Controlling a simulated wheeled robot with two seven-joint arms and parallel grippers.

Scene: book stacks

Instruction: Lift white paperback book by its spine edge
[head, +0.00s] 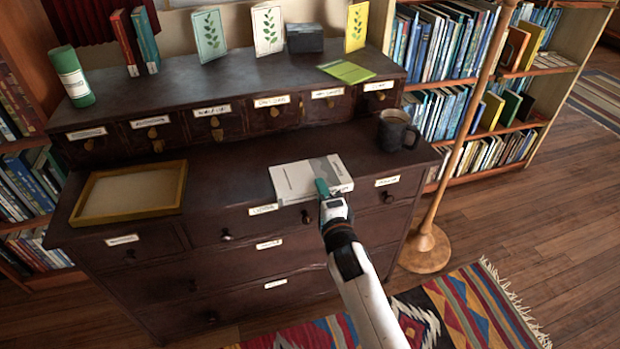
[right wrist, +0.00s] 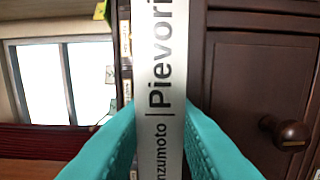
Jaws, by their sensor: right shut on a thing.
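The white paperback book (head: 300,180) lies flat on the lower top of the dark wooden dresser (head: 230,190), near its front edge. My right gripper (head: 322,188) reaches it from the front, at the near side of the book. In the right wrist view, the teal fingers of my right gripper (right wrist: 159,150) are on both sides of the book's spine (right wrist: 160,80), which has dark lettering, and they are shut on it. I cannot tell whether the book is clear of the dresser. My left gripper is not in view.
A dark mug (head: 397,131) stands right of the book, and a yellow-framed tray (head: 130,192) lies to the left. Upright cards, books and a green cylinder (head: 71,76) stand on the raised shelf. A wooden pole stand (head: 425,250) is right of the dresser.

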